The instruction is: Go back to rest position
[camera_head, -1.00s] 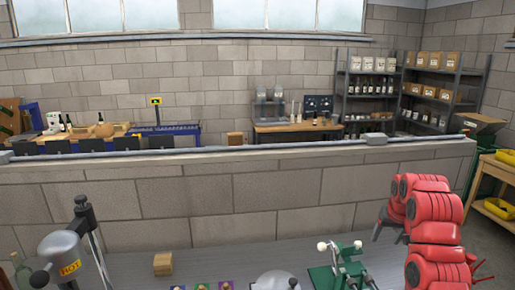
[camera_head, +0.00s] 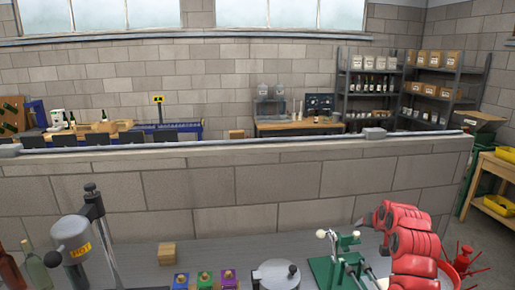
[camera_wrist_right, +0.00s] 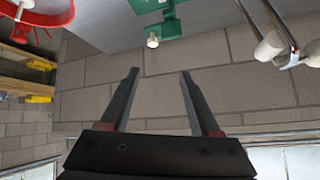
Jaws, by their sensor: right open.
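My red right arm comes in at the lower right of the head view. Its gripper (camera_head: 364,222) is partly hidden by the arm's own links and is over the bench near the wall. In the right wrist view, the two dark fingers of my right gripper (camera_wrist_right: 159,75) stand apart with nothing between them. Beyond the fingers is the grey block wall. My left arm and gripper do not show.
A green device (camera_head: 325,268) stands on the bench (camera_head: 222,258) close to my right arm. A grey device (camera_head: 72,240), wooden block (camera_head: 167,253), and three coloured pieces (camera_head: 204,279) are to the left. A low block wall (camera_head: 240,195) runs behind; a red stand (camera_head: 466,262) is at right.

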